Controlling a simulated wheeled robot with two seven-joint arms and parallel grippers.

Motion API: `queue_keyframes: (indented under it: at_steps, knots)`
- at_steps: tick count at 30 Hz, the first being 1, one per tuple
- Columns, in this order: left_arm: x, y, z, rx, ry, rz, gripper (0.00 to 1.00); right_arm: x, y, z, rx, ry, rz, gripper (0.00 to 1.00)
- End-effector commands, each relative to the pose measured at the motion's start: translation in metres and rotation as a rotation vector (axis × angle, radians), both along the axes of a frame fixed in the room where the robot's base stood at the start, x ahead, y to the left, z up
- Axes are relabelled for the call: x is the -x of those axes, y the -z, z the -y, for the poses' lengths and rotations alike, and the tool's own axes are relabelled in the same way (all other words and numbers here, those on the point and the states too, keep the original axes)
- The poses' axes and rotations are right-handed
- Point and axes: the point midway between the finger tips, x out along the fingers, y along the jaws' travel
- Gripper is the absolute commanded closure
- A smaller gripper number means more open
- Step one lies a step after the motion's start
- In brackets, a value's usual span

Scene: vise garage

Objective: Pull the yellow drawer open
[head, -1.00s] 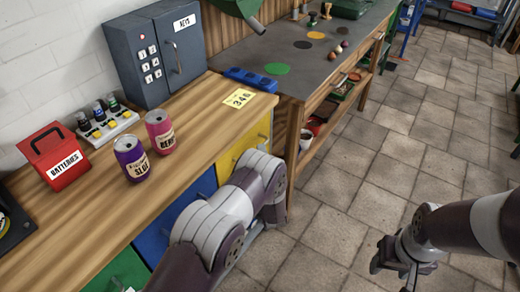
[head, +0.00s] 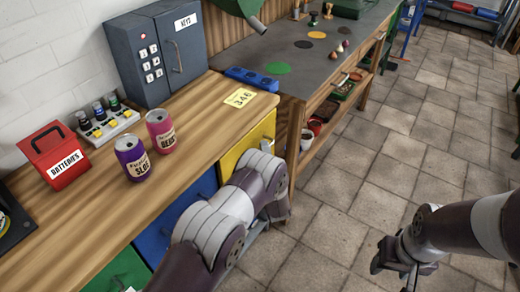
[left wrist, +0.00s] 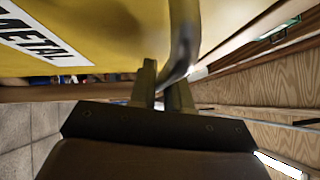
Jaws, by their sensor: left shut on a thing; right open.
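The yellow drawer (head: 246,146) is at the right end of the wooden bench front in the head view, partly hidden by my left arm. In the left wrist view, its yellow front (left wrist: 110,25) fills the top, with a white "METAL" label. My left gripper (left wrist: 165,85) is shut on the drawer's handle (left wrist: 182,50), close against the front. In the head view, my left fingers are hidden behind the wrist. My right gripper (head: 398,265) is open and empty above the floor at the lower right.
Blue (head: 190,210) and green (head: 122,270) drawers sit left of the yellow one. On the bench top stand two cans, a red batteries box (head: 55,157), a key cabinet (head: 158,52) and a yellow note (head: 239,97). The tiled floor (head: 350,200) in front is clear.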

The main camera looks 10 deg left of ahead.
Motion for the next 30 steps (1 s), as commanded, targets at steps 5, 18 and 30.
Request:
queue_keyframes:
  at_steps: [5,18,30]
  knots:
    - [0.015,0.002,0.043,0.001,0.008,-0.002,1.0,0.0,0.005,0.0,0.0,0.0,0.0,0.46]
    - [0.058,0.004,0.159,0.002,0.006,-0.001,1.0,0.0,0.029,0.0,0.0,0.0,0.0,0.46]
    - [0.075,0.002,0.205,0.001,0.003,-0.002,1.0,0.0,0.04,0.0,0.0,0.0,0.0,0.46]
